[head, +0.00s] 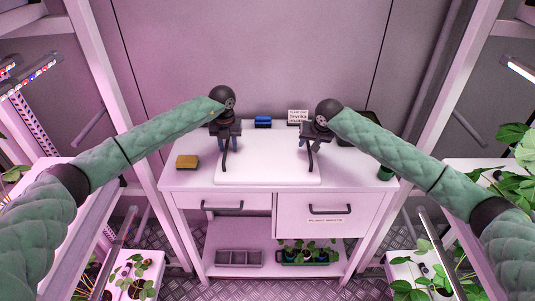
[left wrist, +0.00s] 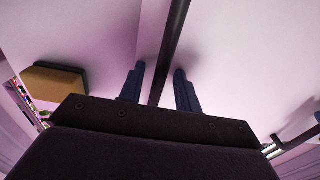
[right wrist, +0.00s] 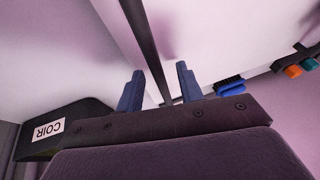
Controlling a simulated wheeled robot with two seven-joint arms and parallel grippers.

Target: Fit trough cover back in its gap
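The trough cover looks to be the white flat panel (head: 268,170) lying on the white bench (head: 345,178), with two dark bar handles running front to back. My left gripper (head: 225,138) is over the left handle (head: 225,160). In the left wrist view its blue fingers (left wrist: 159,78) stand apart on either side of the bar, with gaps showing. My right gripper (head: 317,140) is over the right handle (head: 311,160). In the right wrist view its fingers (right wrist: 158,82) also stand apart with the bar between them. The gap for the cover is not clearly visible.
A yellow-brown sponge (head: 187,162) lies at the bench's left, a blue brush (head: 263,122) and a sign (head: 298,117) at the back. A dark bin labelled COIR (right wrist: 50,132) stands back right, a green pot (head: 385,173) at right. Plant racks flank both sides.

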